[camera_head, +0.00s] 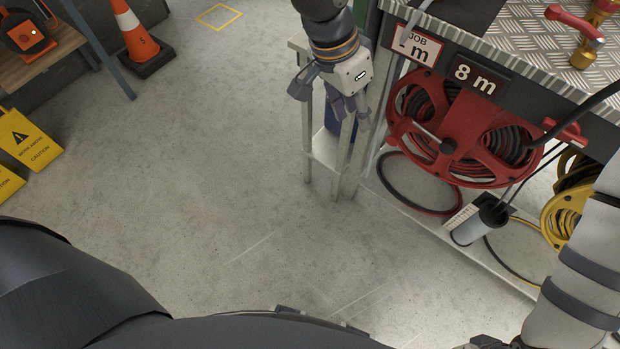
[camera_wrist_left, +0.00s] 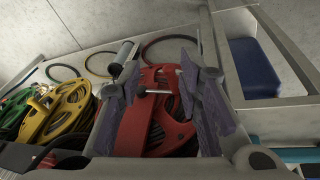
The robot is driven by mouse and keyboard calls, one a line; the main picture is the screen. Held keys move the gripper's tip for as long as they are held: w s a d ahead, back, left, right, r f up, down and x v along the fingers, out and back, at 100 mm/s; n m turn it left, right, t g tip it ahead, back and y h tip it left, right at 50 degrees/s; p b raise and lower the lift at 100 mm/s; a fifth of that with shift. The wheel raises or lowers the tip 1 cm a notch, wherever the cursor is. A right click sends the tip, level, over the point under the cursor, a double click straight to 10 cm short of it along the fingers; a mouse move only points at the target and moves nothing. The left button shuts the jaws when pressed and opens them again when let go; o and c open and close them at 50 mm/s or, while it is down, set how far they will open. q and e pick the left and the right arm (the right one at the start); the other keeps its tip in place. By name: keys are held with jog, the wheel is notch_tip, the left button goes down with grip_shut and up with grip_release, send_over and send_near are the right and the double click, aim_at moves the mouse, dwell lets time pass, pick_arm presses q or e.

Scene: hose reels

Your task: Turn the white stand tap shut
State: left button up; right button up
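I cannot make out a white stand tap in either view. A red-handled brass valve (camera_head: 575,22) stands on the ribbed metal top at the upper right. My left gripper (camera_head: 328,98) is at the top middle of the head view, beside the left end of the hose-reel bench. Its fingers are spread and hold nothing. In the left wrist view the fingers (camera_wrist_left: 158,75) stand apart, with the red hose reel (camera_wrist_left: 160,115) seen behind and between them. My right arm shows at the lower right of the head view; its gripper cannot be made out.
A yellow reel (camera_head: 562,212) is farther right. An orange cone (camera_head: 137,35) and yellow caution signs (camera_head: 28,140) stand left. The middle floor is clear.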

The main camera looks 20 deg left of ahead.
pick_arm(q)
jog(key=s+a+f+n+g, duration=0.1)
jog(key=s+a+f+n, duration=0.1)
jog(key=s+f, duration=0.7)
jog(key=shift+s+a+f, duration=0.3)
jog(key=shift+a+f, duration=0.4)
jog(key=shift+f, duration=0.05)
